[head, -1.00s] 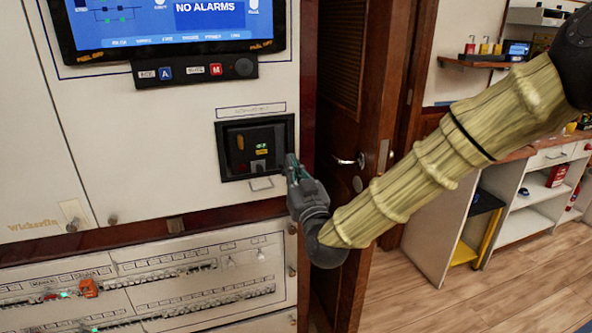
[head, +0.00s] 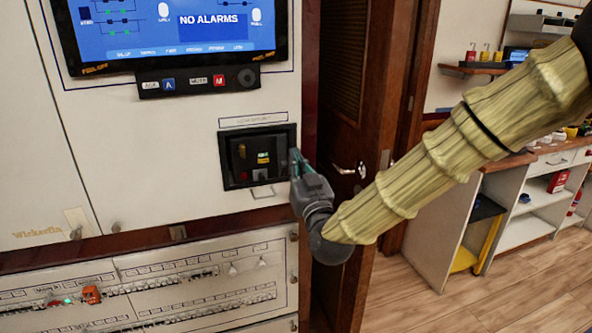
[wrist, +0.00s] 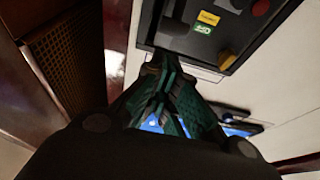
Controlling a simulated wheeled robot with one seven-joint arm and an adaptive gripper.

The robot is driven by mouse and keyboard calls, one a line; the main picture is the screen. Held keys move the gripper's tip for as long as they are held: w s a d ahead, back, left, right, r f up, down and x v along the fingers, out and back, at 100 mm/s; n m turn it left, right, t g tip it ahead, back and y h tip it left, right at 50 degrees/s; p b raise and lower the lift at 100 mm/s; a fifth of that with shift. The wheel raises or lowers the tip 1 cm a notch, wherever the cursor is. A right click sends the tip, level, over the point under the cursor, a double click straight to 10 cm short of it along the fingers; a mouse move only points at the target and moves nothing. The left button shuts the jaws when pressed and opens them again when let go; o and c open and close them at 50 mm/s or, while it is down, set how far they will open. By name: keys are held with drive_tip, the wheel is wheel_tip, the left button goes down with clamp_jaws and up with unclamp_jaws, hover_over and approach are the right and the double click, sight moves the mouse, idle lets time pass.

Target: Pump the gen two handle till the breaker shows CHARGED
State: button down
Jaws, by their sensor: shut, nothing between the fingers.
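The breaker (head: 231,150) is a dark recessed unit in the white cabinet front, in the middle of the head view. Its face has a green and yellow indicator (head: 263,157), a red button at left and a grey part below. In the wrist view a yellow label (wrist: 208,18) and a green label (wrist: 203,29) show on it; I cannot read their words surely. My gripper (head: 294,158) is shut and empty at the breaker's right edge. Its closed fingers (wrist: 160,65) point at the frame edge in the wrist view. I cannot make out the pump handle clearly.
A screen reading NO ALARMS (head: 215,25) sits above the breaker, with a button strip (head: 198,82) under it. Rows of small breakers (head: 190,290) lie below. A brown wooden door (head: 345,120) stands right of the cabinet, close behind my gripper.

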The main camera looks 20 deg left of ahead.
drive_tip(key=f+b+v, duration=0.1)
drive_tip(key=v, duration=0.8)
drive_tip(key=shift+f+b, duration=0.2)
drive_tip(key=shift+b, duration=0.15)
drive_tip(key=shift+d, duration=0.1)
idle(0.3)
drive_tip(key=s+d+f+m+g+h+p, duration=0.1)
drive_tip(key=s+d+f+g+h, duration=0.15)
drive_tip(key=d+f, duration=0.65)
drive_tip(key=s+d+f+m+g+h+p, duration=0.1)
drive_tip(key=s+d+f+m+g+h, duration=0.15)
drive_tip(key=f, duration=1.25)
drive_tip(key=s+d+f+m+g+h+p, duration=0.1)
drive_tip(key=s+d+f+g+h, duration=0.15)
drive_tip(key=d+f, duration=0.7)
drive_tip(key=s+d+f+m+g+h, duration=0.1)
drive_tip(key=s+d+f+g, duration=0.2)
drive_tip(key=s+d+f, duration=0.3)
drive_tip(key=s+d+f+m+g+h+p, duration=0.1)
drive_tip(key=s+d+f, duration=0.5)
drive_tip(key=s, duration=0.6)
drive_tip(key=s+d+f+m+g+h, duration=0.1)
drive_tip(key=s+d+f+g+h, duration=0.2)
drive_tip(key=s+d+f+g, duration=0.3)
drive_tip(key=s, duration=0.3)
drive_tip(key=shift+s+d+f+p, duration=0.15)
drive_tip(key=shift+d+f+p, duration=0.05)
drive_tip(key=shift+f+p, duration=0.1)
